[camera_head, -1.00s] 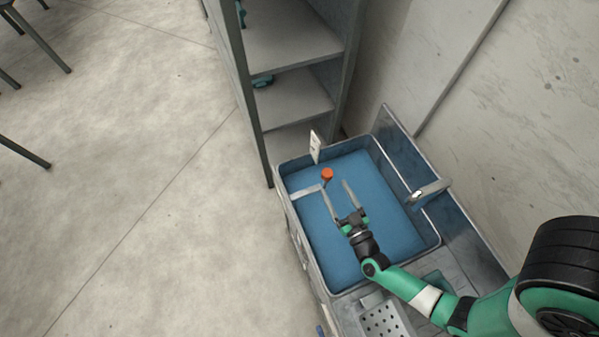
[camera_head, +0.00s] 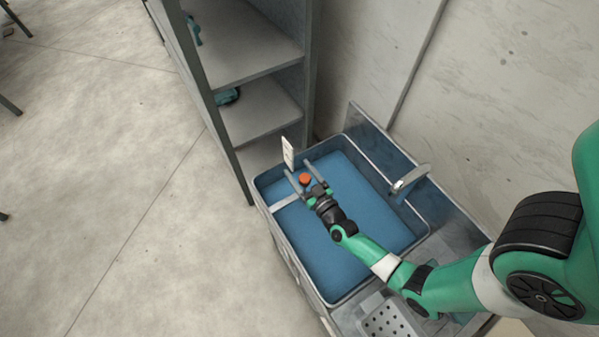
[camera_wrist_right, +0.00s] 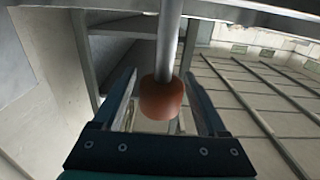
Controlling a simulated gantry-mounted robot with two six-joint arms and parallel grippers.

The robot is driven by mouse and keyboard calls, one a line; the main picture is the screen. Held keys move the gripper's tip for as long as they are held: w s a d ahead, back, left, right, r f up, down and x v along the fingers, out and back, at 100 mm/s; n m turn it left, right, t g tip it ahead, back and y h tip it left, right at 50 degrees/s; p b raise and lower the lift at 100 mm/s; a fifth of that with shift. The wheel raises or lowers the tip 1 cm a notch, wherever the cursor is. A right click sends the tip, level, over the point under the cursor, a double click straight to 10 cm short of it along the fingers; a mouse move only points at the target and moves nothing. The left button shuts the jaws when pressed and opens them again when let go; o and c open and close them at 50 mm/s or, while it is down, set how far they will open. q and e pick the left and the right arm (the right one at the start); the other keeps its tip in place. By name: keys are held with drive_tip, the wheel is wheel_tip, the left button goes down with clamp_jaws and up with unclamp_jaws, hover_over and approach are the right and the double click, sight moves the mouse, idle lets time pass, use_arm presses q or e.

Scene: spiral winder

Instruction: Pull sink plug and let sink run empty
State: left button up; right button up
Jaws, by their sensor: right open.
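An orange knob (camera_head: 305,179) stands at the far left end of the sink (camera_head: 345,297), which holds blue water (camera_head: 375,225). In the right wrist view the orange knob (camera_wrist_right: 161,98) sits on a grey rod (camera_wrist_right: 169,40). My right gripper (camera_head: 297,167) is open, with its two fingers on either side of the knob. The right wrist view shows gaps between the knob and both fingers. The plug itself cannot be made out. My left gripper is not in view.
A faucet (camera_head: 411,178) reaches over the sink's right side. A white plate (camera_head: 288,152) stands upright at the far rim. A perforated basket (camera_head: 388,318) is at the near end. A shelf unit (camera_head: 258,60) stands behind, and a wall is at the right.

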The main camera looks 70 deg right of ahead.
drive_tip(key=shift+c, duration=0.2)
clamp_jaws()
drive_tip(key=shift+r, duration=0.15)
idle(1.2)
